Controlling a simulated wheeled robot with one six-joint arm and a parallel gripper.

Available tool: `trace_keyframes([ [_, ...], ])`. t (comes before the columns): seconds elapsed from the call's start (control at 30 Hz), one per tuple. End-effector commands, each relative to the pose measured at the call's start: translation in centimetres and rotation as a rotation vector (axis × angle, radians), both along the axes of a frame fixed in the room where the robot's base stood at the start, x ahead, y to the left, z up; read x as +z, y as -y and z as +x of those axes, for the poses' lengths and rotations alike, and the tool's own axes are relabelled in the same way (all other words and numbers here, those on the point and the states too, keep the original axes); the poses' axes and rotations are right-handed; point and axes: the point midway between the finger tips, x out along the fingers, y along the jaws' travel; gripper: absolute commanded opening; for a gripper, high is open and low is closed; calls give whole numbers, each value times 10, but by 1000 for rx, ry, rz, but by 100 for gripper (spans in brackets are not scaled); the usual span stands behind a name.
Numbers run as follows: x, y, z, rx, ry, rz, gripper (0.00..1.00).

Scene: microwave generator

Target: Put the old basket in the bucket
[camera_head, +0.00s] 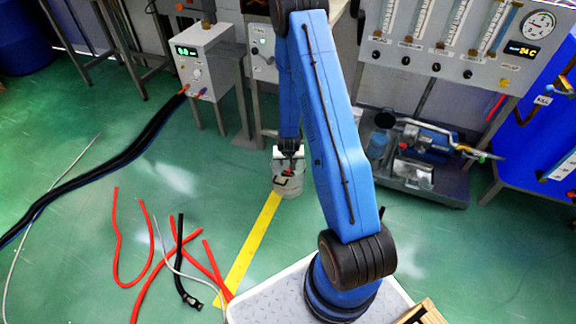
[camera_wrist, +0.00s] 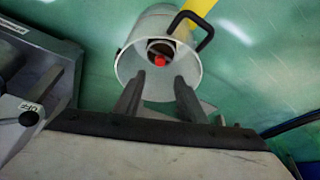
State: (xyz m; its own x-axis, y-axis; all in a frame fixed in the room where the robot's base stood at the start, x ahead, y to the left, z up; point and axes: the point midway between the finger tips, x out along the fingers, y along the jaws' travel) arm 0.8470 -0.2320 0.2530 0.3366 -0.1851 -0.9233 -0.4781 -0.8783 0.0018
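A pale grey-white bucket (camera_head: 287,183) with a dark handle stands on the green floor beyond my arm. In the wrist view the bucket (camera_wrist: 127,64) shows its open mouth and its black handle. Inside it lies a small round dark-rimmed thing with a red spot (camera_wrist: 160,60); I cannot tell whether this is the old basket. No other basket is visible. My gripper (camera_wrist: 159,82) is at the bucket's mouth, fingers apart with nothing between them. In the head view my gripper (camera_head: 290,153) is small and partly merges with the bucket.
Red hoses (camera_head: 118,240) and dark cables lie on the floor at left. A yellow floor strip (camera_head: 250,245) runs near the bucket. A grey power unit (camera_head: 207,62) on a stand is behind left. A low cart with tools (camera_head: 425,170) stands right of my arm.

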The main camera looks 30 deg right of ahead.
Motion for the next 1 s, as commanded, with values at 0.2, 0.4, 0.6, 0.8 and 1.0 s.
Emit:
trace_keyframes([
  [0.2,13,-3,-5,0,0,1,37],
  [0.4,43,-11,0,20,10,12,37],
  [0.6,107,-32,4,68,25,38,37],
  [0.8,173,-55,-2,121,35,60,37],
  [1.0,234,-76,-19,173,40,76,37],
])
